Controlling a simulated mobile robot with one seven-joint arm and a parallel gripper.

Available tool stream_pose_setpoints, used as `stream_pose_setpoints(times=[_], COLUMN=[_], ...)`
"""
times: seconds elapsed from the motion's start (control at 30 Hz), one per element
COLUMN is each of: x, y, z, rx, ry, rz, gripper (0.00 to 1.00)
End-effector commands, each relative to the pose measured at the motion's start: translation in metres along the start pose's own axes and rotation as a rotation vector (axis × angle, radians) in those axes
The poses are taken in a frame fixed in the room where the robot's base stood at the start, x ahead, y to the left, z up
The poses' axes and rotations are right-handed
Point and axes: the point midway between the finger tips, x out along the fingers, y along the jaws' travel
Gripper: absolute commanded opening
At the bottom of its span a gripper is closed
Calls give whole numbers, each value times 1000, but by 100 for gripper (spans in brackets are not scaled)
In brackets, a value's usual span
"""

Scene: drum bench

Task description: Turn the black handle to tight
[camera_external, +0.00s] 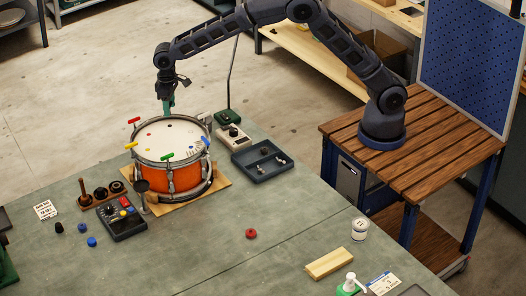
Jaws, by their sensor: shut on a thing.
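The drum (157,175) has an orange shell and a white head and stands on a wooden board. Coloured handles sit around its rim: red (133,121), yellow (131,146), green (167,157) and blue (204,140). My gripper (168,108) points down at the far rim. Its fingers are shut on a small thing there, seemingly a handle. The fingers hide it, so its colour and angle are unclear.
A dark tray (262,172) with small parts and a pale device (233,137) lie right of the drum. A dark control box (122,218) stands in front, left. A red cap (251,233) lies mid-bench. The bench between it and the wooden block (329,263) is mostly clear.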

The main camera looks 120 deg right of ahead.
Motion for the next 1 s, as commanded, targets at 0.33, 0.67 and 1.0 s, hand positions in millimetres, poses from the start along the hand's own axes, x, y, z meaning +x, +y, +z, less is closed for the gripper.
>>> stream_pose_setpoints(times=[0.33, 0.67, 1.0], x=[-2, -2, -2], y=[-1, -1, -1], z=[-1, -1, -1], rx=[327, 641, 964], ry=[5, 4, 4], rz=[-1, -2, -2], gripper=[24, 24, 24])
